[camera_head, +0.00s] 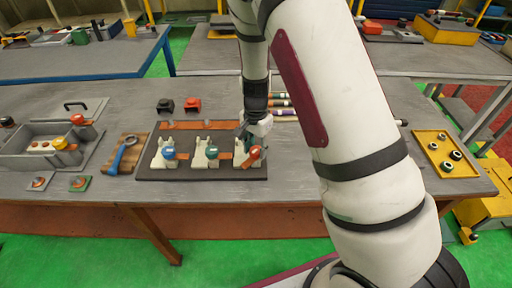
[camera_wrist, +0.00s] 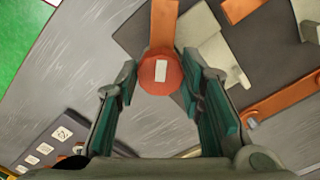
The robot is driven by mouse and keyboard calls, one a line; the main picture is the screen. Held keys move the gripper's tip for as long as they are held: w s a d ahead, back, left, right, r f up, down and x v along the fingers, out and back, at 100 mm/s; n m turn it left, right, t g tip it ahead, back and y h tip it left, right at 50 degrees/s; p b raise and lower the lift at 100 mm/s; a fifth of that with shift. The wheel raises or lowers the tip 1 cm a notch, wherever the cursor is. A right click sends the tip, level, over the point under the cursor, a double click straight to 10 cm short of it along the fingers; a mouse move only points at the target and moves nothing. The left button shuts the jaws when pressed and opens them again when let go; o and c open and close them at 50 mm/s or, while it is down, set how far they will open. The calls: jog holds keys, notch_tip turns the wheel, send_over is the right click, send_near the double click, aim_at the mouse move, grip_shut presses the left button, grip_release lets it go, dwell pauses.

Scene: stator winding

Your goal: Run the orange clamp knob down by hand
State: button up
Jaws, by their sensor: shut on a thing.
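The orange clamp knob (camera_head: 253,153) is on the rightmost of three pale clamps on a dark base plate. In the wrist view the orange knob (camera_wrist: 158,74), with a white mark on top, sits between my gripper's teal-padded fingertips. My gripper (camera_wrist: 161,80) is shut on the knob. In the head view my gripper is over the right clamp, and my arm hides part of that area. The pale body of the right clamp (camera_head: 243,148) shows beside the knob.
A blue-knobbed clamp (camera_head: 163,153) and a green-knobbed clamp (camera_head: 205,153) stand to the left on the base plate (camera_head: 190,174). A wooden block with a blue-handled tool (camera_head: 123,155) lies left of it. A yellow tray (camera_head: 430,140) with dark rings lies to the right.

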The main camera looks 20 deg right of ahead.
aim_at(256, 149)
jog(key=shift+w+d+r+m, duration=0.1)
jog(key=shift+w+m, duration=0.05)
jog(key=shift+m, duration=0.8)
jog(key=shift+w+r+m, duration=0.1)
jog(key=shift+w+m, duration=0.05)
jog(key=shift+m, duration=0.8)
jog(key=o, duration=1.2)
jog(key=shift+c, duration=0.2)
jog(key=shift+s+f, duration=0.1)
notch_tip(256, 149, up, 12)
jog(key=shift+o, duration=0.2)
